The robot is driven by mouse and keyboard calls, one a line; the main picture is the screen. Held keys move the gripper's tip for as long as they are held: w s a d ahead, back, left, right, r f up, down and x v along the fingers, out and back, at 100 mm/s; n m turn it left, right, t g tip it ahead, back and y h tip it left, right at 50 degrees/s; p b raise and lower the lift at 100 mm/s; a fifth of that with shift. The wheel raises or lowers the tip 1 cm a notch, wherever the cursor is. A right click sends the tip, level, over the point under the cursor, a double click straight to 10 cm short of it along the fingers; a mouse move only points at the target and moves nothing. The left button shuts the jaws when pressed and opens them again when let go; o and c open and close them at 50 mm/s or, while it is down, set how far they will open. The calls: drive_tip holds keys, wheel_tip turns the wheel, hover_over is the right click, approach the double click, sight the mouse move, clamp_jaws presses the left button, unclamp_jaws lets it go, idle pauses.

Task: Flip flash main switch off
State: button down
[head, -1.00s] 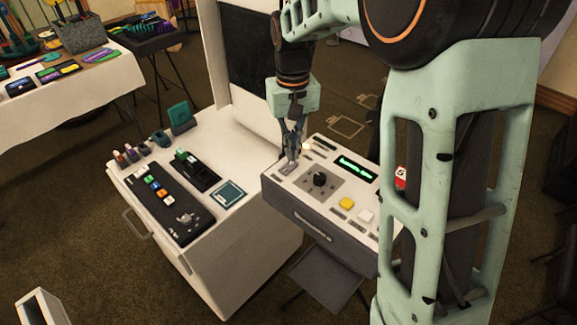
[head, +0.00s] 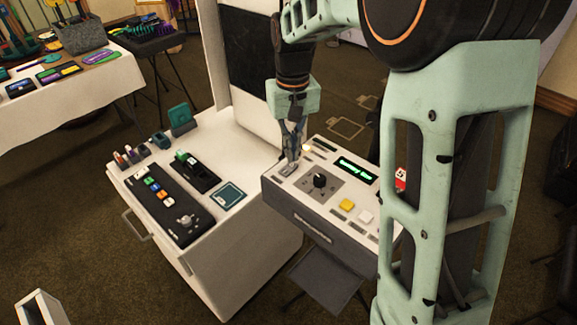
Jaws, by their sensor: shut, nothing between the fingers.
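The flash control box (head: 322,225) stands on a small stand right of the white cabinet. Its top carries a black knob (head: 319,181), a yellow button (head: 347,205), a white button (head: 365,217) and a lit green display (head: 355,169). My gripper (head: 291,163) points down at the box's back left corner, with its fingers shut and empty. A small grey switch plate (head: 287,171) lies right at the fingertips. The fingers partly cover it, so I cannot tell the switch's position or whether they touch it.
The white cabinet (head: 240,265) on the left holds a black button panel (head: 163,203), a black device (head: 197,172) and a teal card (head: 229,195). A dark screen panel rises behind. My arm fills the right side.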

sight(292, 164)
drive_tip(key=shift+f+b, duration=0.75)
drive_tip(key=shift+f, duration=0.4)
idle(0.5)
drive_tip(key=shift+r+p, duration=2.9)
drive_tip(key=shift+r, duration=0.7)
